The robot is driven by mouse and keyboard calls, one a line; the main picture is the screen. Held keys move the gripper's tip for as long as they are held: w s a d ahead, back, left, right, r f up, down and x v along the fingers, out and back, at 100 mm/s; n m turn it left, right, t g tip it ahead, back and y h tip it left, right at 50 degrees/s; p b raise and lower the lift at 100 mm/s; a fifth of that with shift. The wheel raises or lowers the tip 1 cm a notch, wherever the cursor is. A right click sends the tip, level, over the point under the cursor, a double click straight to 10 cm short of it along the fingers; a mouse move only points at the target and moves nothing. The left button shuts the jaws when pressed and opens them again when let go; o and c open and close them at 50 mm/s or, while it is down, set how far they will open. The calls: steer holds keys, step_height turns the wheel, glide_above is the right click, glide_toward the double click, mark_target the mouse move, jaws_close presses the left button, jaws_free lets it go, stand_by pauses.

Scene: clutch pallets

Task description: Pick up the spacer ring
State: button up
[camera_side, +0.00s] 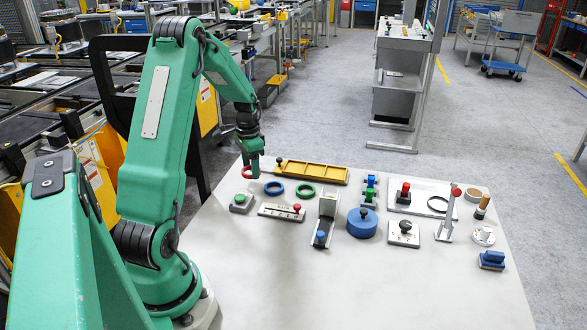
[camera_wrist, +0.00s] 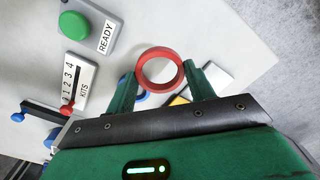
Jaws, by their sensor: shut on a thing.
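A red spacer ring (camera_side: 246,173) is held between the two fingers of my gripper (camera_side: 255,171), at the back left of the white table. In the wrist view, the red ring (camera_wrist: 160,51) sits between the fingertips of my gripper (camera_wrist: 160,72), one finger against each side. It appears to be above the tabletop, with its hole facing the camera. Part of a blue ring (camera_wrist: 142,98) shows behind it in the wrist view.
A green button box (camera_side: 241,202) and a slider plate (camera_side: 281,212) stand nearby. A yellow tray (camera_side: 312,172) lies along the back edge. A blue cylinder (camera_side: 362,223) and several fixtures fill the right side. The table's front (camera_side: 330,290) is clear.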

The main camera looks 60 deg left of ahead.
steer(key=w+d+r, duration=0.3)
steer(key=d+r, duration=0.4)
steer(key=d, duration=0.4)
steer(key=shift+d, duration=0.15)
steer(key=w+d+r, duration=0.2)
steer(key=d+r, duration=0.2)
steer(key=d, duration=0.6)
steer(key=w+d+r, duration=0.3)
steer(key=d+r, duration=0.1)
steer(key=d, duration=0.7)
steer(key=shift+d, duration=0.2)
